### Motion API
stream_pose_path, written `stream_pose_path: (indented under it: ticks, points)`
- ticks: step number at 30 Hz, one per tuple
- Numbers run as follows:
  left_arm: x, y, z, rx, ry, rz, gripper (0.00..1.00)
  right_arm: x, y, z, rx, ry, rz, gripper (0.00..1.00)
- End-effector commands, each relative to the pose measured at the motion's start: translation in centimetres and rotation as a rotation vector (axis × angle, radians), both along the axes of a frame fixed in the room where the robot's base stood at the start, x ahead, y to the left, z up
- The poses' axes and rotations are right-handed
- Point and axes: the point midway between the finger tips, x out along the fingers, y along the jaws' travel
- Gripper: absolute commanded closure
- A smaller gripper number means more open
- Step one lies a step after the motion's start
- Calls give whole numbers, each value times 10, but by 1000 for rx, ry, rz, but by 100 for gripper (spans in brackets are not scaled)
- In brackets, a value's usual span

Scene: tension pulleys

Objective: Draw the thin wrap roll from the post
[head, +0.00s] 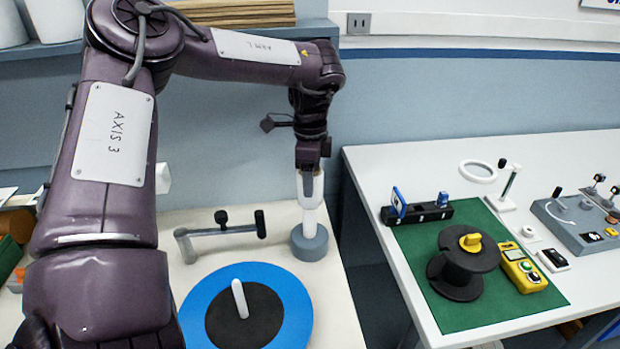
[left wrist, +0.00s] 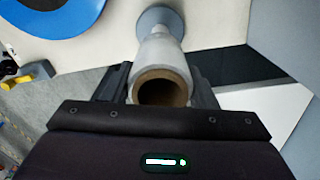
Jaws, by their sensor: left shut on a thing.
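The thin wrap roll (head: 317,189) is white, with a brown cardboard core that shows end-on in the left wrist view (left wrist: 160,75). My left gripper (head: 309,184) points down with its fingers shut on the roll, one on each side. The roll is upright and in line with the white post (head: 310,221), whose lower part shows below it. The post stands on a round grey base (head: 310,244), also in the left wrist view (left wrist: 172,17). I cannot tell whether the post's tip is inside the core. My right gripper is not in view.
A blue disc (head: 292,295) with a black centre and a white peg lies left of the post. A grey handle bar (head: 220,230) stands behind it. Across a gap, a white table (head: 400,165) holds a green mat (head: 500,308), black spool (head: 463,265) and yellow device (head: 522,268).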

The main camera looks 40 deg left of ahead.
Motion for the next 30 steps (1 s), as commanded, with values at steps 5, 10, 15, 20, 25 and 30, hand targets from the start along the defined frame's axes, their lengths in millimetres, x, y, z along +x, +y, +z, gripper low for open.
stream_pose_path:
  ticks: [5,10,15,20,25,30]
  points:
    - [0,0,3,0,0,0,73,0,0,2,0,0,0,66]
    - [0,0,3,0,0,0,73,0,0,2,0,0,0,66]
    - [0,0,7,1,-1,0,73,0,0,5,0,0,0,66]
    - [0,0,15,1,-1,0,73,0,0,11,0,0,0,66]
    - [0,0,24,1,0,0,73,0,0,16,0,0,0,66]
    - [0,0,28,1,1,0,73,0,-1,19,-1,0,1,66]
